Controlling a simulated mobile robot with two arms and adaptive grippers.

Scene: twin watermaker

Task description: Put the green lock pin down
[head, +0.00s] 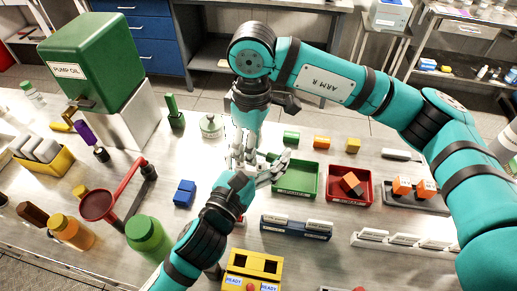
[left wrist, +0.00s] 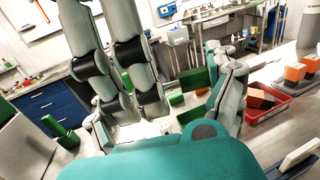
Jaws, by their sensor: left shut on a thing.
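My left gripper (head: 273,171) is above the table at the left edge of the green tray (head: 314,187). It is shut on the green lock pin (head: 272,157), of which only a short green part shows by the fingers. In the left wrist view, a green piece (left wrist: 195,79) shows beside the right-hand finger, and the fingers hide part of it. My right gripper (head: 243,153) points down just left of the left one, close to it. Its fingers overlap the left hand in the picture, so I cannot tell how far apart they are.
A blue rack (head: 296,228) stands in front. A green upright handle (head: 176,113) and blue block (head: 185,193) stand left, with bare table between.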

